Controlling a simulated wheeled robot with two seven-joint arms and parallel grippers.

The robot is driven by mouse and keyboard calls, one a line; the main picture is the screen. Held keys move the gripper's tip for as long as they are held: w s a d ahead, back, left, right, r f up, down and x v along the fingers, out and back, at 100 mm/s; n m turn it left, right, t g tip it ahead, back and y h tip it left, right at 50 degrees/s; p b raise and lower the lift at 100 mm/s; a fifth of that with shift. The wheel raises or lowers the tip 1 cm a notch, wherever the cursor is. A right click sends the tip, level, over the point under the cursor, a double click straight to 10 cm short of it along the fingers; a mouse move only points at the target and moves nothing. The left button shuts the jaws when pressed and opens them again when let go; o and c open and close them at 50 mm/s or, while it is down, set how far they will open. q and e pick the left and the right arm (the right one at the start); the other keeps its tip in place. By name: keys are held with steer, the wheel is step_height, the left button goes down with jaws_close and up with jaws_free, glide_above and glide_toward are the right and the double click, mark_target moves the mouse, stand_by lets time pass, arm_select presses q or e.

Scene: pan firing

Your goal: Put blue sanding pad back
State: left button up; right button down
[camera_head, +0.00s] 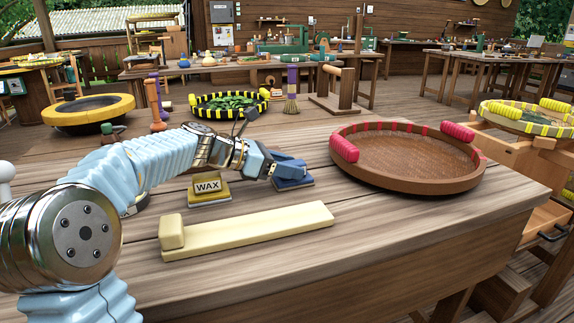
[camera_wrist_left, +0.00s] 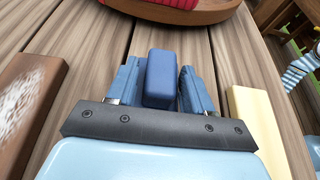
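The blue sanding pad (camera_head: 293,184) stands on the wooden table, between the yellow WAX block and the round red-rimmed tray. My left gripper (camera_head: 285,166) is low over it, coming from the left. In the left wrist view the blue pad (camera_wrist_left: 160,78) lies between the two blue fingers (camera_wrist_left: 160,88), one on each side. I cannot tell whether both fingers press on it. The pad's base appears at table height; a small lift cannot be judged.
The yellow WAX block (camera_head: 208,190) is close on the left. A cream wooden board (camera_head: 250,231) lies in front. The red-rimmed tray (camera_head: 405,178) is to the right. A brown block with a white patch (camera_wrist_left: 28,100) shows in the wrist view. The front right table top is clear.

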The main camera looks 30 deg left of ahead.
arm_select(q)
steer(key=shift+o, duration=0.7)
steer(key=shift+r, duration=0.1)
steer(key=shift+b, duration=0.3)
steer(key=shift+f+b, duration=0.4)
steer(key=shift+b, duration=0.05)
steer(key=v, duration=1.4)
steer(key=shift+s+d+r+p, duration=0.15)
steer(key=shift+d+r+p, duration=0.15)
steer(key=shift+p, duration=0.05)
